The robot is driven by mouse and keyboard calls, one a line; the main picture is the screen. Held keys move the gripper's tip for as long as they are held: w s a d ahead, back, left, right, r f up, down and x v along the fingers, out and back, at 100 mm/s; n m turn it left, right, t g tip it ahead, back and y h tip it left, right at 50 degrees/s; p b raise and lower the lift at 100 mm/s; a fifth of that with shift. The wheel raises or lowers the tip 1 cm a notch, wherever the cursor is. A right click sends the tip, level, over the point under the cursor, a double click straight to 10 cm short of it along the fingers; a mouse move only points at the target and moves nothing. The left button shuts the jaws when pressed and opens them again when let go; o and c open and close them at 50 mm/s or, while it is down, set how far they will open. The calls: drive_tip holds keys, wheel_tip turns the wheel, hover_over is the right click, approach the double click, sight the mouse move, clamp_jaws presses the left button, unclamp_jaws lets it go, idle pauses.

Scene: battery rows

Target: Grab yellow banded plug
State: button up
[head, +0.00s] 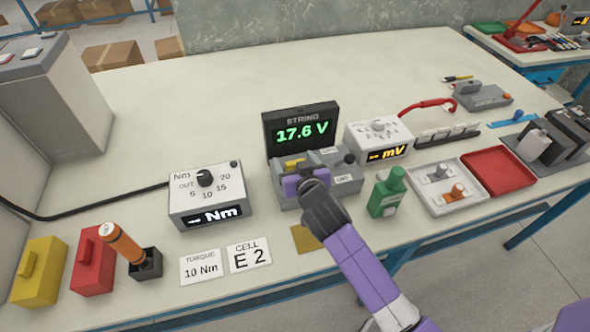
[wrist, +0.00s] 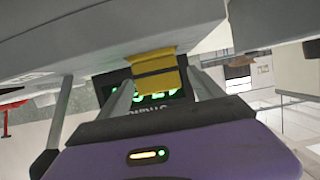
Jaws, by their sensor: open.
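The yellow banded plug (head: 294,163) sits on the grey battery unit (head: 343,160) below the voltage display. In the wrist view the yellow plug (wrist: 154,62) shows a dark band across it, with the green digits behind. My gripper (head: 293,177) is at the near left side of the unit, right by the plug. In the wrist view my gripper (wrist: 160,92) is open, its pale fingers either side of the plug's line. I cannot tell whether they touch it. My purple gripper body hides part of the unit in the head view.
The STRING display (head: 301,129) reads 17.6 V. A torque box (head: 210,196) stands left; a mV meter (head: 379,140) and green bottle-like item (head: 387,192) stand right. Cards (head: 249,256) read 10 Nm and E 2. Red (head: 92,262) and yellow blocks (head: 39,272) are far left.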

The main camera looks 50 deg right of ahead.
drive_tip(key=shift+x, duration=1.1)
drive_tip(key=c, duration=1.5)
drive_tip(key=shift+r, duration=0.1)
drive_tip(key=shift+c, duration=0.2)
